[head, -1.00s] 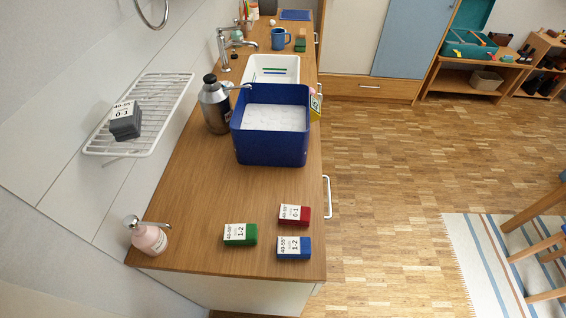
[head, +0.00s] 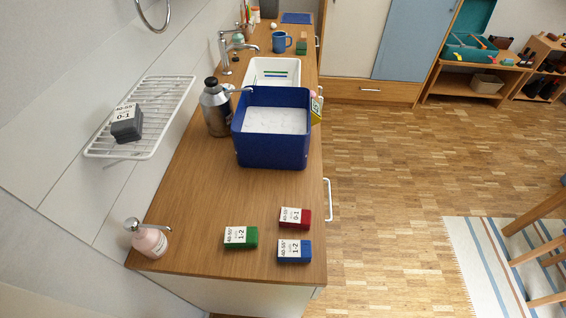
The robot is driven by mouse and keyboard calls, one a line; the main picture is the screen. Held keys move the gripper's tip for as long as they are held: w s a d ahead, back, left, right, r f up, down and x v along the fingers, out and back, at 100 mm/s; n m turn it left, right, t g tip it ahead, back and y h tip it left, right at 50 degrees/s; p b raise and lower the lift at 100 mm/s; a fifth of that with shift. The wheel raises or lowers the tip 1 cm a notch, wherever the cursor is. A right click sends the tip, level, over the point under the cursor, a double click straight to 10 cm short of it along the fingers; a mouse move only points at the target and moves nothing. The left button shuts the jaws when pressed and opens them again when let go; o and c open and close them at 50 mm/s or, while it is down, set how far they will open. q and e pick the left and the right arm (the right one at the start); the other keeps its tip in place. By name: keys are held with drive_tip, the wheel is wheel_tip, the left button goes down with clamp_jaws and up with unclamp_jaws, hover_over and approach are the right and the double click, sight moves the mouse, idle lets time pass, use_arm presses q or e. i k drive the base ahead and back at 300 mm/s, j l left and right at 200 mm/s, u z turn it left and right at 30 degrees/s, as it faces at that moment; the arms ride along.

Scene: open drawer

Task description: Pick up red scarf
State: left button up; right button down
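A small red folded item (head: 295,218) with a white label band lies on the wooden counter (head: 195,190), near its right edge; it may be the red scarf. A similar blue item (head: 294,251) lies just in front of it, and a green one (head: 241,237) lies to its left. The three are apart from each other. Neither of my grippers shows in the head view.
A blue bin (head: 272,150) with white contents stands behind the items. A dark metal bottle (head: 216,108) and a pink soap dispenser (head: 149,240) stand on the counter. A wall rack (head: 165,118) holds a grey labelled item (head: 127,122). The floor at right is clear up to the striped rug (head: 500,265).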

sight(289, 218)
drive_tip(key=k+l+u, duration=0.3)
drive_tip(key=l+u, duration=0.2)
drive_tip(key=k+l+u, duration=0.35)
drive_tip(key=u, duration=0.15)
